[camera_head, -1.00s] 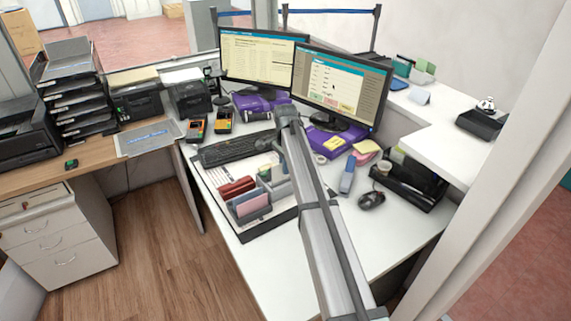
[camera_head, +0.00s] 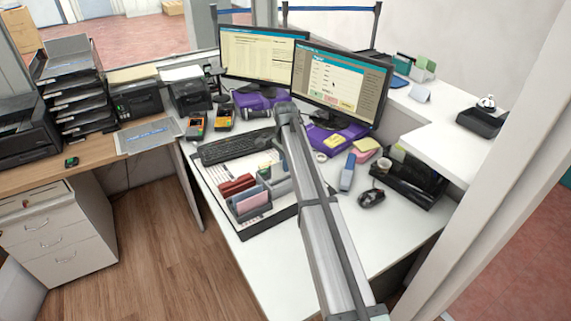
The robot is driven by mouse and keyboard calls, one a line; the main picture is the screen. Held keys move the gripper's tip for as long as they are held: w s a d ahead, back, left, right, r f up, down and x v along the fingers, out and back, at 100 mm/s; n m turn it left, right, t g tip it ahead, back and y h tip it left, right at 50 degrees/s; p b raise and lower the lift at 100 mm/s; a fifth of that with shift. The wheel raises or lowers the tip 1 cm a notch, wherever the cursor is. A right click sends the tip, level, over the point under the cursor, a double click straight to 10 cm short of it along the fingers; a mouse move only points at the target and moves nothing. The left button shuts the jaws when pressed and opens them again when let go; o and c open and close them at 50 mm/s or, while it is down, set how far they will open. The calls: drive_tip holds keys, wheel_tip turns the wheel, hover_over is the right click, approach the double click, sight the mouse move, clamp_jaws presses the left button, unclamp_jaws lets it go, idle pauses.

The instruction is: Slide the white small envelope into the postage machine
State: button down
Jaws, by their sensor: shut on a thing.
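My arm (camera_head: 318,215) reaches from the bottom edge up over the white desk, and its far end stands in front of the keyboard and monitors. My gripper is hidden behind the arm, so I cannot see its fingers or anything in them. I cannot make out the white small envelope. Two dark box-like machines stand at the back left, one (camera_head: 138,98) beside the paper trays and one (camera_head: 190,95) nearer the monitor. I cannot tell whether either is the postage machine.
A desk organizer (camera_head: 250,205) with red and pale items stands on the desk left of my arm. A keyboard (camera_head: 235,147) and two monitors (camera_head: 340,85) are behind it. A mouse (camera_head: 371,198) and a black tray (camera_head: 412,187) are at right. The front desk surface is bare.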

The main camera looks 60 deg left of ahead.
sight(286, 176)
drive_tip(key=shift+f, duration=2.15)
drive_tip(key=c, duration=1.2)
unclamp_jaws()
wheel_tip(286, 176, up, 14)
drive_tip(key=shift+f, duration=0.1)
